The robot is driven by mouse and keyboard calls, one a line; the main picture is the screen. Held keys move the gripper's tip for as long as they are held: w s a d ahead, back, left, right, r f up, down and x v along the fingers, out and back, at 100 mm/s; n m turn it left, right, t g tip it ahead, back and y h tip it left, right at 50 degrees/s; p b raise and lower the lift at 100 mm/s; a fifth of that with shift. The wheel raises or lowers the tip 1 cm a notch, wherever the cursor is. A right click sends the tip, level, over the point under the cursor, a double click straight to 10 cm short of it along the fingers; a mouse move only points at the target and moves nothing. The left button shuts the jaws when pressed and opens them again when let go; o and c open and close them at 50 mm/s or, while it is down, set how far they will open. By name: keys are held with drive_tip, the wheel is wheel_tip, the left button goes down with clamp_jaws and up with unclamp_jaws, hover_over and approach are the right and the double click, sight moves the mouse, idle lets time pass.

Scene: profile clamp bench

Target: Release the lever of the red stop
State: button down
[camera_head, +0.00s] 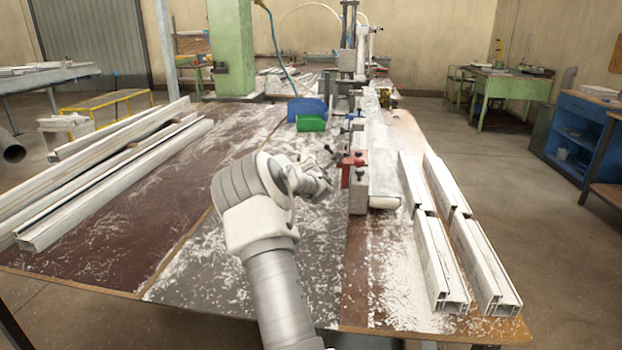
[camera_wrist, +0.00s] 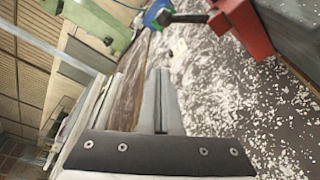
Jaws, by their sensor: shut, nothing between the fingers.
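The red stop (camera_head: 353,160) is mounted on the clamp rail at the middle right of the bench in the head view. In the wrist view it is a large red block (camera_wrist: 243,28) at the top right. A dark lever (camera_wrist: 186,18) sticks out from its left side there. My gripper (camera_head: 326,183) is just left of the red stop in the head view. In the wrist view my gripper (camera_wrist: 160,75) has its two fingers together, with nothing between them. The fingers are apart from the red stop and the lever.
White profiles (camera_head: 446,250) lie on the bench right of the rail, and more profiles (camera_head: 110,180) lie at the left. A blue bin (camera_head: 305,108) and a green bin (camera_head: 311,123) stand behind my gripper.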

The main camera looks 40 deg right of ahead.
drive_tip(key=v, duration=0.8)
drive_tip(key=shift+s+r, duration=0.15)
drive_tip(key=shift+s, duration=0.05)
idle(0.3)
